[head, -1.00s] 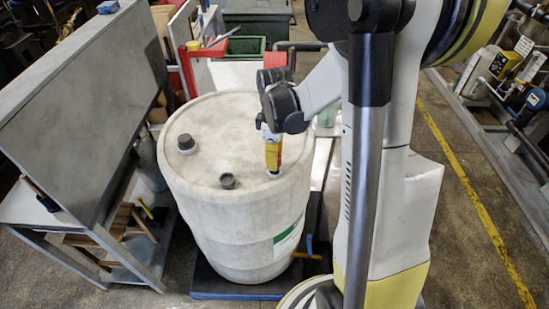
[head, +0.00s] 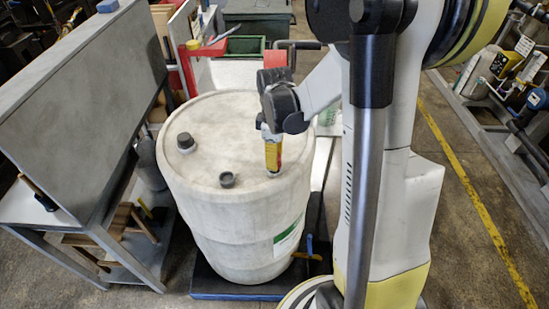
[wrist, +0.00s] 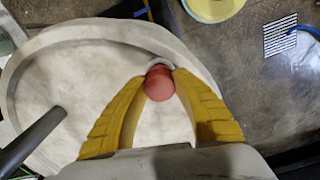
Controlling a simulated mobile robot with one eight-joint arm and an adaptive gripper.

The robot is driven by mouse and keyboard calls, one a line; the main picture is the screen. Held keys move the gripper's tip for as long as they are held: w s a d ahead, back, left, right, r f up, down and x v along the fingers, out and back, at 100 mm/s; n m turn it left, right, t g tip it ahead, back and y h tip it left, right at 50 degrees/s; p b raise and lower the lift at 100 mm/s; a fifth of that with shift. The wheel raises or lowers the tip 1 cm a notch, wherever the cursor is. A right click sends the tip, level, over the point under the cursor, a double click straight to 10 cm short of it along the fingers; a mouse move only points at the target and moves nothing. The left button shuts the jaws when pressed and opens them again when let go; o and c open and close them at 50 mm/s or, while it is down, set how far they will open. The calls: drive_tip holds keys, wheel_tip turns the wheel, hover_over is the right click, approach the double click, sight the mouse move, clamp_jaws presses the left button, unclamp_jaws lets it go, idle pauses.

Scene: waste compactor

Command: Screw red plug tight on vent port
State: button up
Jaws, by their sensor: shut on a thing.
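The red plug (wrist: 160,84) is between the two yellow fingers of my gripper (wrist: 160,76) in the wrist view. The gripper is shut on it. Just past the plug a pale ring (wrist: 160,62) shows, the vent port on the drum top; the plug covers most of it. I cannot tell how far the plug sits in the port. In the head view my gripper (head: 273,160) points down at the right part of the white drum's top (head: 225,125), with its tips at the port. The plug is hidden there by the fingers.
Two dark caps stand on the drum top, one at the left (head: 185,142) and one at the front (head: 227,179). The drum stands on a blue-edged platform (head: 235,296). A grey bench (head: 90,100) is close at the left. Open floor lies right of my arm.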

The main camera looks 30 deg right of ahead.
drive_tip(key=shift+f+b, duration=1)
drive_tip(key=shift+b, duration=0.05)
idle(1.4)
drive_tip(key=o, duration=0.6)
drive_tip(key=shift+c, duration=0.2)
clamp_jaws()
drive_tip(key=m, duration=0.4)
drive_tip(key=shift+b, duration=0.35)
drive_tip(key=shift+m, duration=0.6)
drive_tip(key=m, duration=0.4)
drive_tip(key=shift+b, duration=0.3)
drive_tip(key=shift+m, duration=0.6)
